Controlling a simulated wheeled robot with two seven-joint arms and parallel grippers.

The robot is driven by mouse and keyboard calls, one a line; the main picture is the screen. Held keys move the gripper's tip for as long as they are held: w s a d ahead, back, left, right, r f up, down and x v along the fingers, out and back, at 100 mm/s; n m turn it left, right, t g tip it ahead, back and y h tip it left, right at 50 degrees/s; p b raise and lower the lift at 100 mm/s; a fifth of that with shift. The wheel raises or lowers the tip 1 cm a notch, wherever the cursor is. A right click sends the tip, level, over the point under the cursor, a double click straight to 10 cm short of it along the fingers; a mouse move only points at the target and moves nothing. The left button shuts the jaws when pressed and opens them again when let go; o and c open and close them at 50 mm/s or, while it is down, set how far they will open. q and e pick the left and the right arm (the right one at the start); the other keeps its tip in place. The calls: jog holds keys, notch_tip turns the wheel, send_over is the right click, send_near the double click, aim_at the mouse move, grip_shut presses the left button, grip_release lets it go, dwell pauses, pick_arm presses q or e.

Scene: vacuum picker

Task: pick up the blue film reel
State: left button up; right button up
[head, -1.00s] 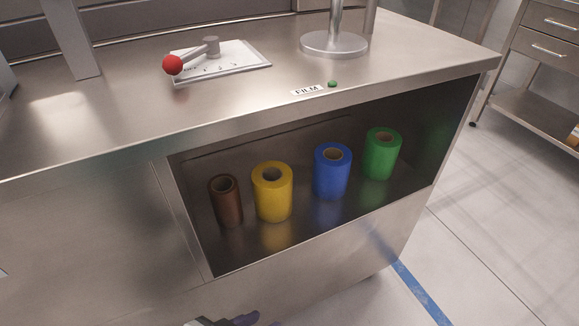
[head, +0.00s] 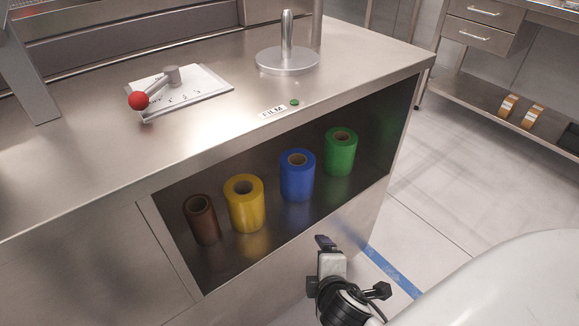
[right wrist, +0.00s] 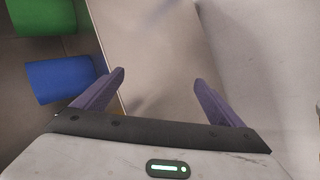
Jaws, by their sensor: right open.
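The blue film reel (head: 297,176) stands upright in the open compartment under the counter, between the yellow reel (head: 244,205) and the green reel (head: 340,152). The blue reel also shows at the left of the right wrist view (right wrist: 62,80), outside the jaws. My right gripper (head: 325,243) is in front of the compartment, below and to the right of the blue reel, touching none of the reels. In the right wrist view its two purple fingers (right wrist: 160,90) are spread apart with nothing between them. My left gripper is not in view.
A brown reel (head: 201,219) stands at the compartment's left end. The compartment's front panel (head: 290,262) rises below the reels. On the counter are a lever plate with a red knob (head: 138,100), a round metal stand (head: 287,61) and a FILM label (head: 272,111). Floor at right is open.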

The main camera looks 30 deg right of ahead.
jog(key=w+d+r+n+t+h, duration=0.1)
jog(key=w+d+r+n+h, duration=0.1)
jog(key=n, duration=0.1)
jog(key=w+d+r+n+t+h, duration=0.1)
jog(key=w+d+r+n, duration=0.1)
jog(key=n, duration=0.1)
jog(key=shift+w+d+r+h, duration=0.35)
jog(key=shift+d+r+h, duration=0.05)
jog(key=n+t, duration=0.6)
jog(key=n, duration=0.6)
send_near(300, 183)
jog(key=shift+h, duration=0.3)
jog(key=x, duration=0.4)
jog(key=shift+d+f+p, duration=0.1)
jog(key=shift+f+p, duration=0.2)
jog(key=shift+p, duration=0.1)
jog(key=shift+n, duration=0.5)
jog(key=x, duration=0.4)
jog(key=shift+w+r+b, duration=0.15)
jog(key=shift+w+b, duration=0.05)
jog(key=shift+b, duration=0.1)
jog(key=shift+a+r+b+x, duration=0.15)
jog(key=shift+b+x, duration=0.1)
jog(key=shift+x, duration=1.25)
jog(key=shift+a+r+b+x, duration=0.15)
jog(key=shift+b+x, duration=0.1)
jog(key=shift+x, duration=1.2)
jog(key=shift+w+f, duration=0.1)
jog(key=shift+c, duration=0.5)
